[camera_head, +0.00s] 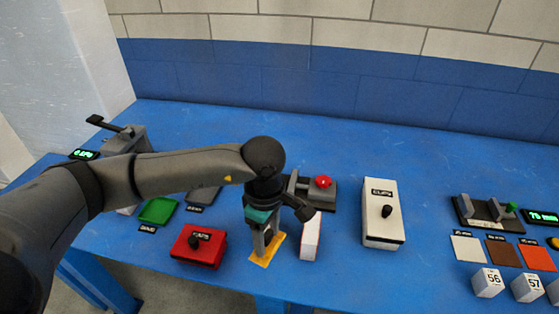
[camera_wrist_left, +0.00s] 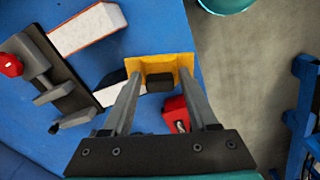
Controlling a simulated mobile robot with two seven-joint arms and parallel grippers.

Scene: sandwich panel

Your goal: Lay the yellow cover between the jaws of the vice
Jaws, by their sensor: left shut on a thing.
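My left gripper (camera_head: 267,243) is shut on the yellow cover (camera_head: 263,258), pointing down at the table's front edge. In the left wrist view the yellow cover (camera_wrist_left: 175,63) lies at the fingertips, with a dark block (camera_wrist_left: 160,82) between the fingers. A grey device with a red knob (camera_head: 323,182) stands just behind and right of the gripper, partly hidden by my wrist. Its black base and grey blocks (camera_wrist_left: 45,75) show in the left wrist view. A similar two-block device with a green knob (camera_head: 487,212) stands far right. I cannot tell which is the vice.
A red switch box (camera_head: 200,247) stands left of the gripper, and a white block (camera_head: 312,238) right beside it. A white switch box (camera_head: 383,213) is farther right. A green tray (camera_head: 158,211) lies left. The table's back strip is clear.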

